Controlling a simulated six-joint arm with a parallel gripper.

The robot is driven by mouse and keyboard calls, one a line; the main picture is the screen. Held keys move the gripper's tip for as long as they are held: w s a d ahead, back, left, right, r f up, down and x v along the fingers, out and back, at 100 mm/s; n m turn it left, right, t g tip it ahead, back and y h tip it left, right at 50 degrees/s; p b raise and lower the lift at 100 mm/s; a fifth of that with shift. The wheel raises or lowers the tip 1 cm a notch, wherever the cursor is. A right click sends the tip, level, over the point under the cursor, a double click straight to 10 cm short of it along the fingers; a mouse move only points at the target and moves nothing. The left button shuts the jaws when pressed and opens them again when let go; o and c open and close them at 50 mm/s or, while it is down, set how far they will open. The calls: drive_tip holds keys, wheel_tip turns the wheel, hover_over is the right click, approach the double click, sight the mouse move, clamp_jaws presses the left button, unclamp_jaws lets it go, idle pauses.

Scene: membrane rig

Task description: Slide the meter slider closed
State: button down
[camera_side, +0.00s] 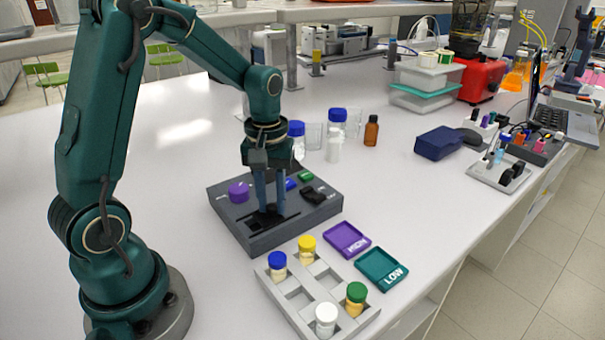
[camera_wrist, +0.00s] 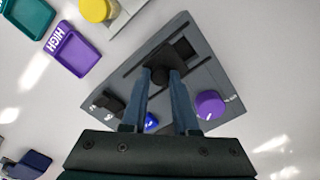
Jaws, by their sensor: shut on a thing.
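The grey control box (camera_side: 240,231) lies flat on the bench in front of my arm. The meter slider (camera_wrist: 160,75) is a dark knob in a slot on the box; in the side view it is mostly hidden behind my fingers. My gripper (camera_side: 268,211) points straight down over the box, its blue-grey fingers shut on the slider knob. The wrist view shows the two fingertips (camera_wrist: 161,76) on either side of the knob. A dark square recess (camera_wrist: 184,47) lies beyond the knob along the slot.
On the box are a purple knob (camera_side: 239,191), a blue button (camera_side: 291,184), a green button (camera_side: 306,176) and a black switch (camera_side: 314,194). A grey rack (camera_side: 296,302) with capped vials stands close in front, beside purple (camera_side: 346,240) and teal (camera_side: 382,268) trays. Bottles stand behind.

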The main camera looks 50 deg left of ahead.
sight(258, 220)
drive_tip(key=shift+s, duration=1.45)
drive_tip(key=c, duration=0.7)
unclamp_jaws()
drive_tip(key=shift+o, duration=0.2)
drive_tip(key=shift+r, duration=2.6)
drive_tip(key=shift+r, duration=2.5)
